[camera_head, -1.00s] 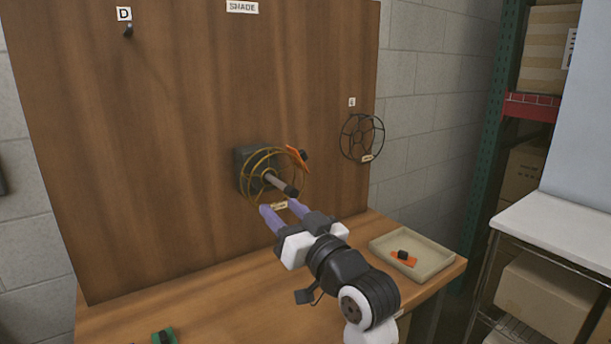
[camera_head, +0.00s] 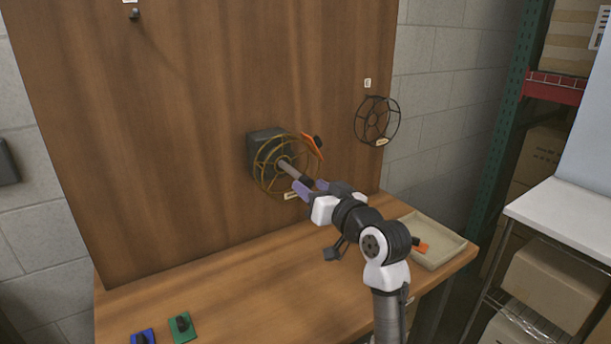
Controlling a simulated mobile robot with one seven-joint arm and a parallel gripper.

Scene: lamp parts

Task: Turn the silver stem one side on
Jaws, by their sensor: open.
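The silver stem (camera_head: 288,169) sticks out from a dark grey box (camera_head: 262,147) on the upright wooden board, through the middle of a brass-coloured wire ring (camera_head: 262,180). The stem has a dark tip. My gripper (camera_head: 311,185) has purple fingers and is open at the dark tip of the stem, one finger to each side in the picture. I cannot tell whether the fingers touch it. An orange piece with a black knob (camera_head: 313,144) sits at the ring's upper right edge.
A black wire ring (camera_head: 377,121) hangs on the board at right. A beige tray (camera_head: 440,240) with an orange piece (camera_head: 421,247) stands on the table's right. Green (camera_head: 183,327) and blue (camera_head: 143,337) pieces with black knobs lie at front left. The middle of the table (camera_head: 235,285) is clear.

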